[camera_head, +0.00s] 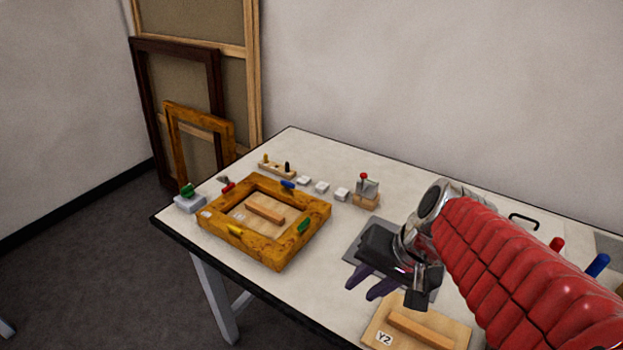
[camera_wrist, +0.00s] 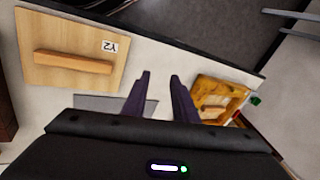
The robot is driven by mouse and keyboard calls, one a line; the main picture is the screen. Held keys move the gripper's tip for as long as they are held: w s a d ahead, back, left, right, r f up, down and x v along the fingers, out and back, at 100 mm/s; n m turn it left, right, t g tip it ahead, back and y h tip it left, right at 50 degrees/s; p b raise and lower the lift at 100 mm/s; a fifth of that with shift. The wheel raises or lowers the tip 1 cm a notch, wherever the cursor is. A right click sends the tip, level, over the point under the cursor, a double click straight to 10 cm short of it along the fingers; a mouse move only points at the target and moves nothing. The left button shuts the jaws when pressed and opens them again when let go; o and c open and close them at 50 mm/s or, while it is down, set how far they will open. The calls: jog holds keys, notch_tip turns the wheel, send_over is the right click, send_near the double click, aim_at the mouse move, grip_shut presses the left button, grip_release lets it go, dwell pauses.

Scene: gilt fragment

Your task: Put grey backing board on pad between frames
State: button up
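A flat grey rectangle (camera_head: 358,243) lies on the table under my gripper, partly hidden by it; I cannot tell whether it is the pad or the grey backing board. A grey patch also shows in the wrist view (camera_wrist: 100,102). Another grey flat piece (camera_head: 609,243) is cut off at the right edge. The gilt frame (camera_head: 239,249) lies at the left with a wooden board (camera_head: 240,213) and its bar inside. It also shows in the wrist view (camera_wrist: 238,92). My gripper (camera_head: 363,287) is open and empty above the table, its purple fingers apart in the wrist view (camera_wrist: 160,75).
A wooden board marked Y2 (camera_head: 377,321) with a raised bar lies at the front. Small white blocks (camera_head: 321,187), a red-knobbed fixture (camera_head: 366,190) and a peg rack (camera_head: 277,168) stand behind. Red and blue handles (camera_head: 597,265) are at right. Frames (camera_head: 185,50) lean on the wall.

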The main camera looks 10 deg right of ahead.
notch_tip(320, 180, up, 5)
jog(key=s+a+n+t+h, duration=0.2)
jog(key=n+h, duration=0.1)
jog(key=n, duration=0.3)
jog(key=shift+s+a+r+n, duration=0.2)
jog(key=shift+s+n, duration=0.1)
jog(key=shift+s, duration=0.1)
